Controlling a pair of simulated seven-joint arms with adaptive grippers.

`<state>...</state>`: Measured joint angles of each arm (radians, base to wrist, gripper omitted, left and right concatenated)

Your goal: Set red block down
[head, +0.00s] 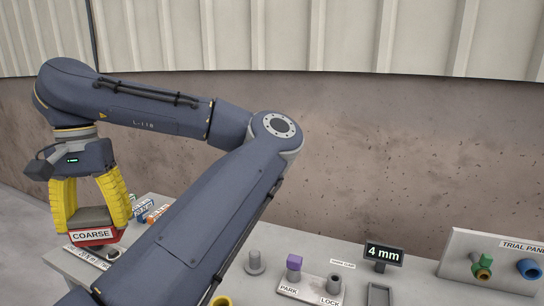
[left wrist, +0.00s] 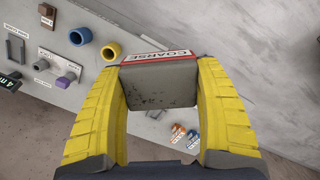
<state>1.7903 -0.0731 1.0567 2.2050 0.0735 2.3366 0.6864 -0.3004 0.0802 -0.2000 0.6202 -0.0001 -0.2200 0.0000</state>
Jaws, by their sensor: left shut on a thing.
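The red block (head: 95,238) has a red edge with a white COARSE label and a grey body. My left gripper (head: 92,222) has yellow ribbed fingers, one on each side of the block, and is shut on it. The block is at the far left, over the left end of the grey slab (head: 345,253); I cannot tell whether it touches. In the left wrist view the grey, speckled face of the block (left wrist: 160,88) sits between the fingers of my left gripper (left wrist: 161,75). My right gripper is not in view.
A purple-topped post (head: 294,262), a 4 mm display (head: 384,254) and a trial panel (head: 460,255) stand to the right. My arm hides the slab's middle.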

